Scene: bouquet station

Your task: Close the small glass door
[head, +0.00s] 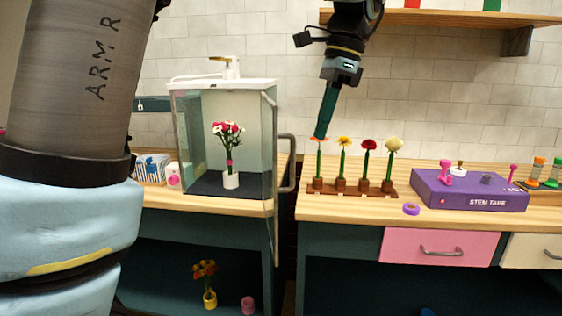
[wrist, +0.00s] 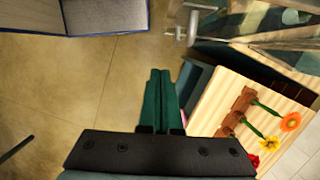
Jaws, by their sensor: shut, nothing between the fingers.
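The glass case (head: 190,125) stands on the left wooden counter with a white top and a brass-coloured tap-like fitting. Its small glass door (head: 273,220) stands open, seen nearly edge-on at the case's right side, swung out past the counter's front edge. The door's grey bar handle (head: 290,165) faces right; it also shows at the top of the wrist view (wrist: 192,25). My gripper (head: 321,134) points down, to the right of the handle and apart from it, in front of or above the flower rack. In the wrist view its green fingers (wrist: 161,88) are together and empty.
A bouquet in a white vase (head: 231,181) stands inside the case. A wooden rack (head: 350,189) holds several single flowers on the right counter, near my gripper. A purple box (head: 470,190) and purple ring (head: 411,209) lie further right. A gap separates the counters.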

